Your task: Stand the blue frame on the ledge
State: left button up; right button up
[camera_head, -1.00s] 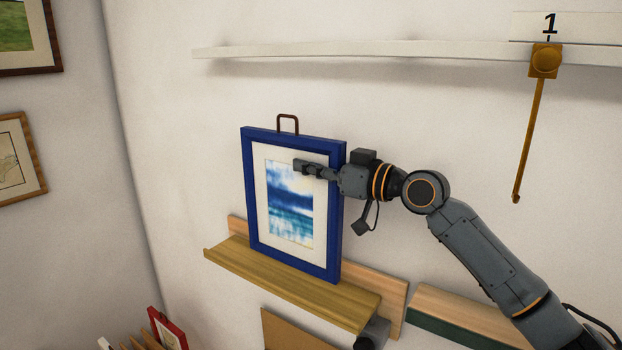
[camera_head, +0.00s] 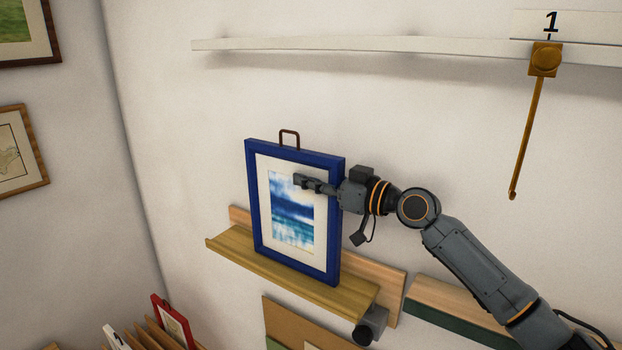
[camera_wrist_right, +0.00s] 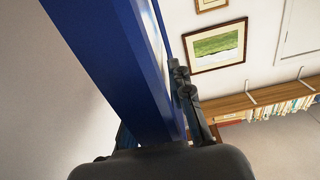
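The blue frame (camera_head: 253,205) holds a blue and white seascape print and has a brown hanging loop on top. It is upright, in front of the wall, with its lower edge over the yellowish wooden ledge (camera_head: 230,253). I cannot tell whether its bottom touches the ledge. My right gripper (camera_head: 322,187) reaches in from the right and is shut on the frame's right side, one finger across its front. The other finger is hidden behind the frame. In the right wrist view the frame's blue side (camera_wrist_right: 120,70) lies against the visible finger. My left gripper is not in view.
A white rail (camera_head: 320,46) above carries a brass hook (camera_head: 545,60) under the number 1. A dark grey cylinder (camera_head: 370,326) sits at the ledge's right end. A green-fronted wooden shelf (camera_head: 450,312) is at right. A red frame (camera_head: 172,322) stands in a rack lower left.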

jog(key=shift+d+r, duration=0.1)
jog(key=shift+r, duration=0.05)
jog(key=b+v, duration=0.4)
jog(key=v, duration=0.8)
jog(key=shift+b, duration=0.3)
